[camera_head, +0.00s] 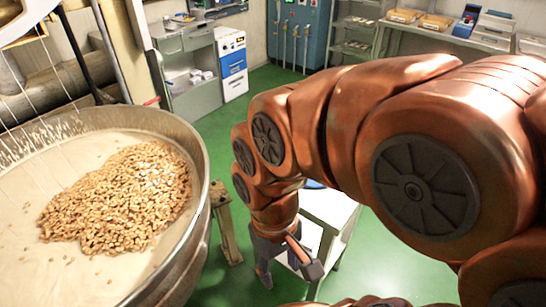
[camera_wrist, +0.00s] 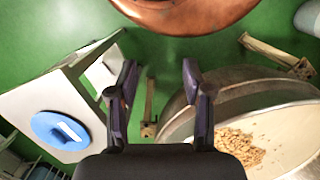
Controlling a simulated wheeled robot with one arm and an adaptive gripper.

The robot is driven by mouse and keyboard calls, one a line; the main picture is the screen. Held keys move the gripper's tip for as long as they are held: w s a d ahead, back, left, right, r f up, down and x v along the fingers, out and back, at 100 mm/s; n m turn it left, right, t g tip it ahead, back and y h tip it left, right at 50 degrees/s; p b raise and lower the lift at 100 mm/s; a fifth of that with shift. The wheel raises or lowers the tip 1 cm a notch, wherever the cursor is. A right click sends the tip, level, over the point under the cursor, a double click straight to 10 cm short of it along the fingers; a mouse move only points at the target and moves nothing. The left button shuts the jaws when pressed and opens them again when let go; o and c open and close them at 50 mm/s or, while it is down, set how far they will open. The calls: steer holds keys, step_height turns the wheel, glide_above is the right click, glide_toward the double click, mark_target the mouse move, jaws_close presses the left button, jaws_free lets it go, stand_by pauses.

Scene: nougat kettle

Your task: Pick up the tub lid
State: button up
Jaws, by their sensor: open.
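A round blue lid (camera_wrist: 46,124) with a pale bar-shaped handle lies on the white top of a small table (camera_wrist: 60,92) at the left of the wrist view. In the head view my arm hides most of this table (camera_head: 333,212), and only a small blue patch (camera_head: 314,184), possibly the lid, shows past the arm. My gripper (camera_wrist: 159,72) is open with nothing between its fingers. In the head view my gripper (camera_head: 288,268) hangs low in front of the table. The lid is off to the left of the fingers in the wrist view, apart from them.
A large metal kettle (camera_head: 203,165) with nuts (camera_head: 130,195) on a pale mass stands at the left, close to my arm; in the wrist view it is at the right. A post (camera_head: 226,225) stands between kettle and table. Green floor is clear behind, before cabinets and a workbench (camera_head: 440,35).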

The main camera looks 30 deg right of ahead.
steer(key=w+d+n+t+y+p, duration=0.1)
steer(key=w+d, duration=0.4)
steer(key=w, duration=0.6)
steer(key=w+d+n+t+y+p, duration=0.15)
steer(key=w+d, duration=0.35)
steer(key=w, duration=0.6)
steer(key=w+d+f+t, duration=0.1)
steer(key=d+f, duration=0.1)
steer(key=d, duration=0.7)
steer(key=w+d+f+t, duration=0.1)
steer(key=w+d+f, duration=0.1)
steer(key=d, duration=0.7)
steer(key=w+d+f+t+h, duration=0.1)
steer(key=d+f, duration=0.3)
steer(key=d, duration=0.5)
steer(key=shift+w+d+f+n+t, duration=0.15)
steer(key=shift+w+d+n+t, duration=0.25)
steer(key=shift+w, duration=0.2)
steer(key=shift+d+f, duration=0.1)
steer(key=shift+f, duration=0.05)
steer(key=shift+p+x, duration=0.6)
steer(key=shift+x, duration=0.35)
steer(key=shift+w+a+p+x, duration=0.15)
steer(key=shift+p+x, duration=0.5)
steer(key=shift+x, duration=0.45)
steer(key=shift+w+a+p+x, duration=0.1)
steer(key=shift+p+x, duration=0.5)
steer(key=shift+x, duration=0.45)
steer(key=shift+w+f, duration=0.25)
steer(key=shift+f, duration=0.2)
